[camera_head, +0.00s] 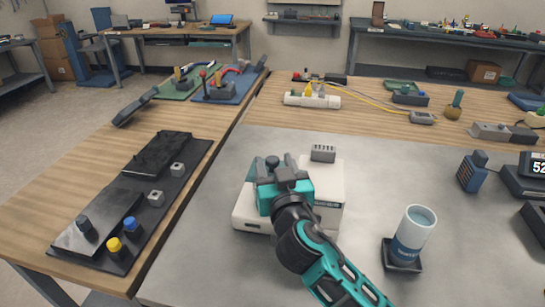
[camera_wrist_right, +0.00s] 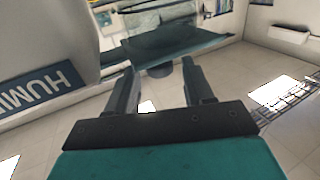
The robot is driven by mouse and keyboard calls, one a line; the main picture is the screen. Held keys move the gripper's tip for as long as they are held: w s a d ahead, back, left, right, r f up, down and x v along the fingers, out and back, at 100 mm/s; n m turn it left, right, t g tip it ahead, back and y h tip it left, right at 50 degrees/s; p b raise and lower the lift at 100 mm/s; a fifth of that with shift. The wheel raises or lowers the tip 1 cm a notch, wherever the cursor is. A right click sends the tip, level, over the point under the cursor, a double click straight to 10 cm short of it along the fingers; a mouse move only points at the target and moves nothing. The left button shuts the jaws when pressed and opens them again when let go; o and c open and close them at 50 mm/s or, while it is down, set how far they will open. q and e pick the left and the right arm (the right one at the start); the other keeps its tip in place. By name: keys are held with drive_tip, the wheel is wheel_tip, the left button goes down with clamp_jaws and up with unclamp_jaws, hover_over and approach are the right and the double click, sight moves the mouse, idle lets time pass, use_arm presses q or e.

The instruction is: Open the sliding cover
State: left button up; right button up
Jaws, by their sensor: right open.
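A white box-shaped device (camera_head: 328,188) stands on the grey mat, with a lower white part (camera_head: 250,215) at its left front. A grey ribbed piece (camera_head: 323,153) sits at its top back edge. I cannot tell which part is the sliding cover. My right gripper (camera_head: 275,162) is over the left half of the device and hides much of it; I cannot tell whether it touches. In the right wrist view its two fingers (camera_wrist_right: 160,88) are apart with nothing clearly held between them. A blue label reading "HUMI" (camera_wrist_right: 45,92) shows at the left there. My left gripper is not in view.
A cup (camera_head: 413,232) stands on a dark base right of my right arm. A blue handheld device (camera_head: 472,171) and a dark display (camera_head: 533,168) stand farther right. A black tray (camera_head: 188,160) with knobs and blocks lies left.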

drive_tip(key=shift+w+a, duration=0.25)
drive_tip(key=shift+w, duration=0.9)
drive_tip(key=shift+c, duration=0.2)
clamp_jaws()
